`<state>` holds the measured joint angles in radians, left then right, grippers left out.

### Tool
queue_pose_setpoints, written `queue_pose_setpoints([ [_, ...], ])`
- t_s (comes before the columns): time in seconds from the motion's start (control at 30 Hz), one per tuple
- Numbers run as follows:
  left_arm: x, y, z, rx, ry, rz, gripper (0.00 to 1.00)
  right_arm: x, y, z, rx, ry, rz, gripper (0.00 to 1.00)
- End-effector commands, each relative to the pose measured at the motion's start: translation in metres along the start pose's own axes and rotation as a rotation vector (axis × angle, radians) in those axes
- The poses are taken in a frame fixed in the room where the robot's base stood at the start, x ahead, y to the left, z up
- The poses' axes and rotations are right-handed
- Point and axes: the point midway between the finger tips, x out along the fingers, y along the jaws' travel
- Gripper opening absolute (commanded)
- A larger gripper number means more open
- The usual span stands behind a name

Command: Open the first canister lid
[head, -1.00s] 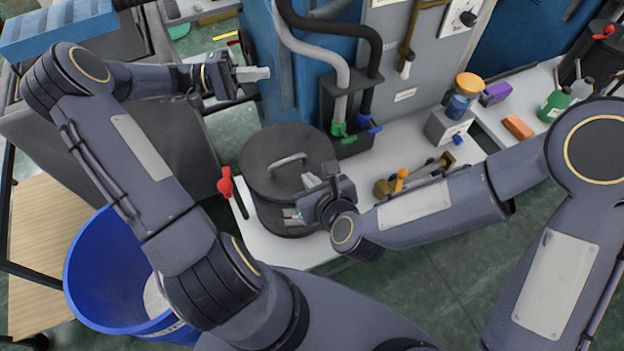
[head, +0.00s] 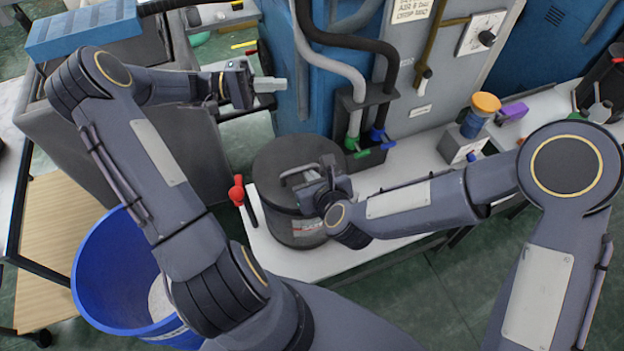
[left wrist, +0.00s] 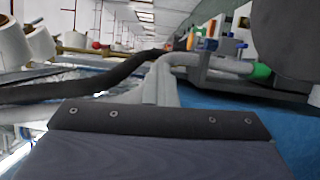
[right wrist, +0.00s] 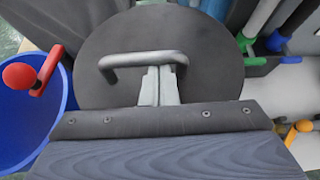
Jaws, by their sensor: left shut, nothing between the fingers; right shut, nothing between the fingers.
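The dark grey canister (head: 290,232) stands on the white bench, with its round lid (head: 272,162) down on top. In the right wrist view the lid (right wrist: 215,75) carries a pale bar handle (right wrist: 125,60). My right gripper (right wrist: 160,82) is shut and empty, its fingertips at the handle's near side; whether they touch it I cannot tell. In the head view the right gripper (head: 305,180) partly hides the handle and lid. My left gripper (head: 275,85) is shut and empty, up left of the canister, in front of the blue machine.
A red-knobbed lever (head: 237,192) stands close to the canister's left. Hoses with green and blue valves (head: 378,137) are just behind it to the right. A blue bin (head: 100,270) is at lower left. An orange-lidded jar (head: 484,106) stands farther right.

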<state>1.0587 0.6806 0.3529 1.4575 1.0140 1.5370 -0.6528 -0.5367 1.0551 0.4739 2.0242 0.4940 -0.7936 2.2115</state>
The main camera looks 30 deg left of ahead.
Motion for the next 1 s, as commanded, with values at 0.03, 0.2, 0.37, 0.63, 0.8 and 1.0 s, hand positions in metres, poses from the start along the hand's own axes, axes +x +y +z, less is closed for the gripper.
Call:
queue_pose_setpoints([
  [0.03, 0.000, 0.000, 0.000, 0.000, 0.000, 0.000, 0.00, -0.002, -0.001, 0.007, 0.002, -0.006, -0.002, 0.00],
  [0.2, 0.000, 0.000, 0.000, 0.000, 0.000, 0.000, 0.00, -0.002, -0.001, 0.007, 0.000, -0.003, -0.001, 0.00],
  [0.37, 0.000, 0.000, 0.000, 0.000, 0.000, 0.000, 0.08, -0.002, 0.000, 0.007, 0.000, -0.004, -0.001, 0.00],
  [0.63, 0.000, 0.000, 0.000, 0.000, 0.000, 0.000, 0.34, -0.002, 0.000, 0.007, 0.000, -0.004, 0.000, 0.00],
  [0.8, 0.000, 0.000, 0.000, 0.000, 0.000, 0.000, 0.34, -0.002, 0.000, 0.007, 0.000, -0.004, 0.000, 0.00],
  [1.0, -0.015, 0.000, -0.001, 0.000, 0.003, 0.000, 0.34, -0.002, 0.000, 0.007, 0.000, -0.004, 0.000, 0.00],
])
